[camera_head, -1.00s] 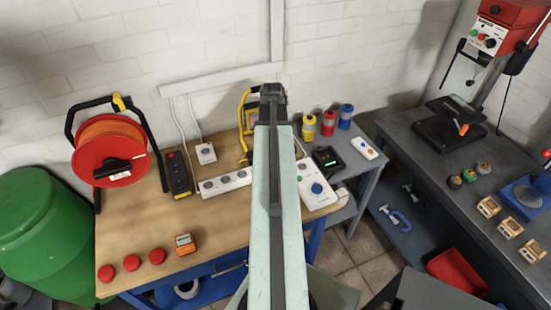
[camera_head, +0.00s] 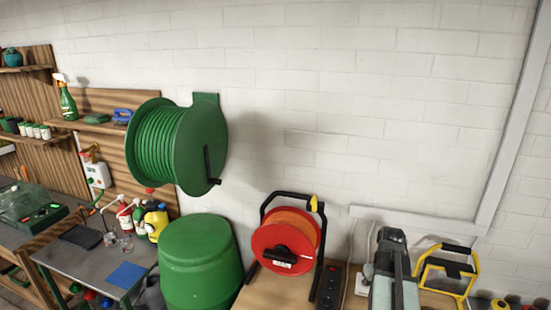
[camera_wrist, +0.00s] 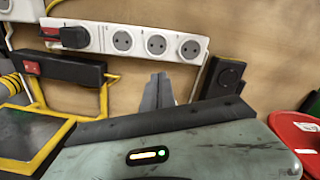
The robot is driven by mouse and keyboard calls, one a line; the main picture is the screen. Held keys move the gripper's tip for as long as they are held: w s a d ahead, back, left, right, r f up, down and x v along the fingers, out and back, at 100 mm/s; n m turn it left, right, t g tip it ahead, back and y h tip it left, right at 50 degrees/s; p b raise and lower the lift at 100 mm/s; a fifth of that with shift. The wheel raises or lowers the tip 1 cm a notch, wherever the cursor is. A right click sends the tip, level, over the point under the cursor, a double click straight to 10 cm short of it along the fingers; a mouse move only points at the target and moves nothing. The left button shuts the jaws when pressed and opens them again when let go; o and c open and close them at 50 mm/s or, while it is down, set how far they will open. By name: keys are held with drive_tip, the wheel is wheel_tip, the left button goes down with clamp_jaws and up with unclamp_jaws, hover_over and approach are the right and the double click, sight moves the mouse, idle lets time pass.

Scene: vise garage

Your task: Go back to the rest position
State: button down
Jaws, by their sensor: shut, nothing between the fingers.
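My gripper (camera_wrist: 158,92) shows in the wrist view with its grey fingers together and nothing held between them. It is above the wooden bench, just in front of the white power strip (camera_wrist: 140,41). In the head view my arm rises from the bottom edge at the lower right, between the orange cable reel (camera_head: 285,246) and the yellow work-light frame (camera_head: 447,275). The fingertips are not clear in that view.
A black socket strip (camera_wrist: 222,77) lies right of my gripper, and a black box with a red switch (camera_wrist: 60,68) lies left. The reel's red side (camera_wrist: 300,135) is at the right. A green barrel (camera_head: 199,265) and wall-mounted green hose reel (camera_head: 175,145) stand farther left.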

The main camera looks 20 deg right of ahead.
drive_tip(key=w+a+n, duration=0.1)
drive_tip(key=w+a, duration=0.2)
drive_tip(key=a, duration=1.5)
drive_tip(key=w+a+f+n+b, duration=0.1)
drive_tip(key=w+a+n, duration=0.1)
drive_tip(key=a, duration=1.5)
drive_tip(key=shift+w+a+f, duration=0.25)
drive_tip(key=shift+w+a, duration=0.15)
drive_tip(key=shift+w, duration=0.4)
